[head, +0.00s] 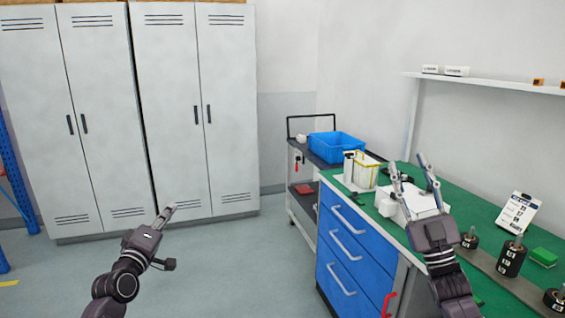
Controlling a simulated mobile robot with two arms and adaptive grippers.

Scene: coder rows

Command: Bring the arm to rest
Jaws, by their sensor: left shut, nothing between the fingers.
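My left arm comes in from the lower left. Its gripper (167,212) is shut and empty, held in the air over the open floor in front of the lockers. My right arm comes in from the bottom right. Its gripper (408,165) shows two fingers standing apart, open, with nothing seen between them. It points away from me, in front of the green-topped workbench (482,207) in the picture. It hides part of a white box (418,202) on the bench. I cannot tell how high it is above the top.
Grey lockers (195,110) stand at the back left. A trolley (304,203) with a blue bin (337,147) stands beside the bench. The floor (225,270) is clear.

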